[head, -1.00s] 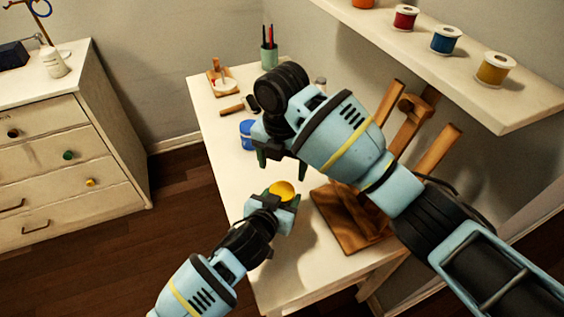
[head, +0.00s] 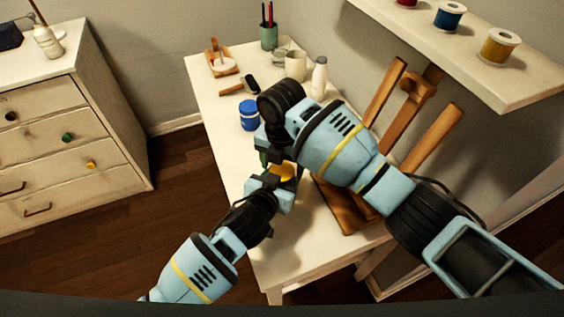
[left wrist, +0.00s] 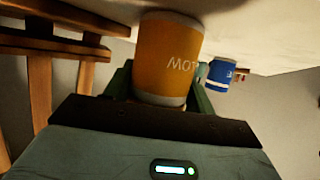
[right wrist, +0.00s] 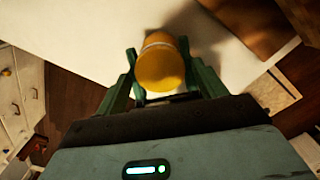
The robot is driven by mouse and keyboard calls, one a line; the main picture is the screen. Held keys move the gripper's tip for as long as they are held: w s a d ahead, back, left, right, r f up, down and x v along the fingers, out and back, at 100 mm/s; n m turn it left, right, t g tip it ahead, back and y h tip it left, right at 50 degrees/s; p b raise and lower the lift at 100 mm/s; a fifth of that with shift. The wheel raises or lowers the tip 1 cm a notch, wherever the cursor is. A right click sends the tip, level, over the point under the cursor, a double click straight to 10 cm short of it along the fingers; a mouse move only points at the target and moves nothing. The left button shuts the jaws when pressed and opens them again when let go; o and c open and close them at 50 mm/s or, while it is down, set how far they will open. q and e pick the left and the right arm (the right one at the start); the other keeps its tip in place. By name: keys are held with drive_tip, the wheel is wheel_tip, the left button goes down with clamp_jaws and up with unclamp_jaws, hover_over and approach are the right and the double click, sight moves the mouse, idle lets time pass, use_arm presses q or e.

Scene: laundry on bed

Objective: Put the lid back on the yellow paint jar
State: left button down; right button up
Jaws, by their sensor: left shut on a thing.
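The yellow paint jar (left wrist: 168,55) is held between the fingers of my left gripper (head: 272,180), close over or on the table. In the head view only part of the jar (head: 284,172) shows. My right gripper (head: 276,152) is just above the jar, pointing down. In the right wrist view its spread fingers (right wrist: 159,65) flank the jar's round yellow top (right wrist: 160,72). I cannot tell whether they touch it, or whether that top is lid or paint. I make out no separate lid.
A blue jar (head: 249,114) stands behind the grippers on the white table (head: 222,118). A brush (head: 240,87), mug (head: 296,64) and white bottle (head: 319,78) are farther back. A wooden easel (head: 440,133) stands right, under a shelf (head: 470,68) of spools. The table's left edge is close.

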drive_tip(key=c, duration=0.9)
drive_tip(key=o, duration=1.1)
drive_tip(key=shift+c, duration=0.2)
drive_tip(key=shift+r, duration=0.15)
drive_tip(key=shift+r, duration=2.15)
drive_tip(key=o, duration=0.6)
drive_tip(key=shift+c, duration=0.2)
wheel_tip(320, 180, up, 12)
